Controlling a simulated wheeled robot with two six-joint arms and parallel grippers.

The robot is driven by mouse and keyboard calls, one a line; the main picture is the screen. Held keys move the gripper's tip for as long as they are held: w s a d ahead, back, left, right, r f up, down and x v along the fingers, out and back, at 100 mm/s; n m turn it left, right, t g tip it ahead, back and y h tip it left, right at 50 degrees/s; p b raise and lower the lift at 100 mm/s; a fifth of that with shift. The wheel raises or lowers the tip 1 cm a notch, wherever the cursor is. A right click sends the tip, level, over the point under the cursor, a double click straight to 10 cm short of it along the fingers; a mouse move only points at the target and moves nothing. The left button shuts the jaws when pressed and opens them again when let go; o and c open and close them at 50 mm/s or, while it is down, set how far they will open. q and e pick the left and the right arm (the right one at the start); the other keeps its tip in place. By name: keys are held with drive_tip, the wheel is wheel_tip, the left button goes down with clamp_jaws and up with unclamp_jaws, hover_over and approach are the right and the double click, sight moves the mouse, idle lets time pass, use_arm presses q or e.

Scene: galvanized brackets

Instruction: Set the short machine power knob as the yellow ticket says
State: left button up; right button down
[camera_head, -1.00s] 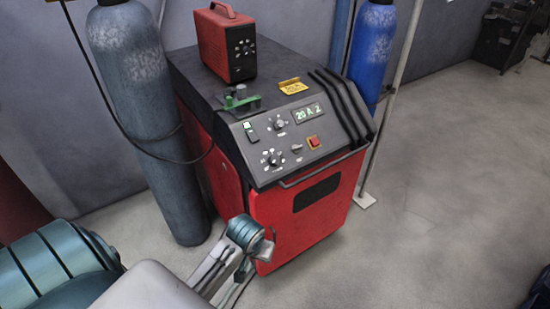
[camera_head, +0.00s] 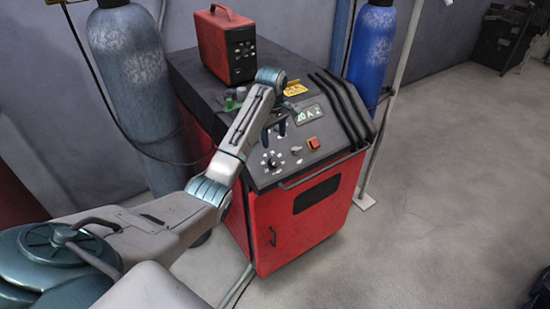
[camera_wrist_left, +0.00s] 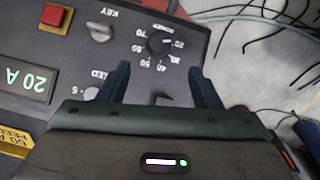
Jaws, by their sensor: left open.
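A black knob (camera_head: 270,163) with a numbered dial is low on the panel. It shows in the left wrist view (camera_wrist_left: 160,42), upside down, with marks up to 70; its exact setting is unclear.
A red square switch (camera_head: 313,142) and a key switch (camera_head: 296,150) sit beside the dial knob. A small red unit (camera_head: 226,45) stands on top of the machine. Gas cylinders (camera_head: 128,75) stand beside it. Open floor (camera_head: 450,170) lies to the right.

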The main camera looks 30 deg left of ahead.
sight(275, 160)
use_arm(q)
drive_tip(key=f+p, duration=0.1)
drive_tip(key=f, duration=0.2)
drive_tip(key=f+p, duration=0.1)
drive_tip(key=f, duration=0.2)
drive_tip(key=f+p, duration=0.2)
drive_tip(key=f, duration=0.1)
drive_tip(key=shift+w+f, duration=0.35)
drive_tip(key=shift+f, duration=0.35)
drive_tip(key=c, duration=1)
